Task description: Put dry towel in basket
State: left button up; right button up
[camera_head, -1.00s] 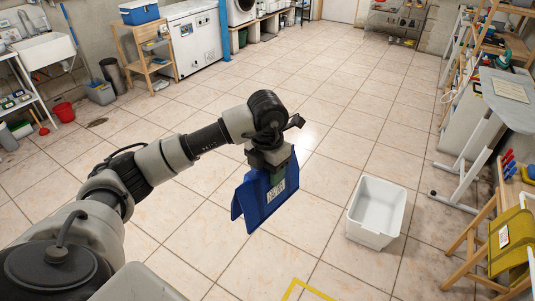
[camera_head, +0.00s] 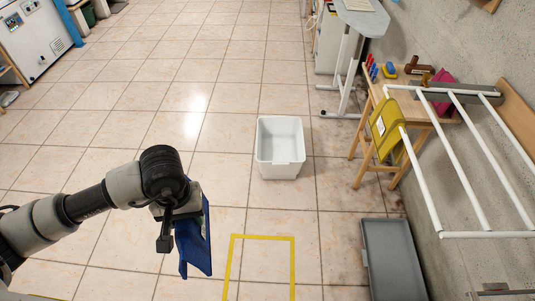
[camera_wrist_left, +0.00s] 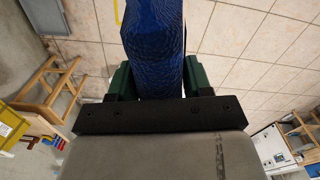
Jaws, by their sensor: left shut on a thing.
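A blue towel (camera_head: 193,245) hangs folded from my left gripper (camera_head: 180,212) in the head view, above the tiled floor. In the left wrist view the gripper (camera_wrist_left: 152,80) has its two green fingers on either side of the blue towel (camera_wrist_left: 153,40), shut on it. A white empty basket (camera_head: 280,158) stands on the floor, to the right of and beyond the towel. My right gripper is not in view.
A white drying rack (camera_head: 470,160) juts from the right wall. A wooden table (camera_head: 367,160) holds clips and a pink item. A grey tray (camera_head: 392,260) lies at lower right. Yellow tape (camera_head: 262,237) marks the floor in front of the basket. The floor around the basket is mostly clear.

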aim_at(276, 154)
jog(key=i+l, duration=0.1)
jog(key=i, duration=1.1)
jog(key=i+l+u, duration=0.1)
jog(key=i, duration=0.5)
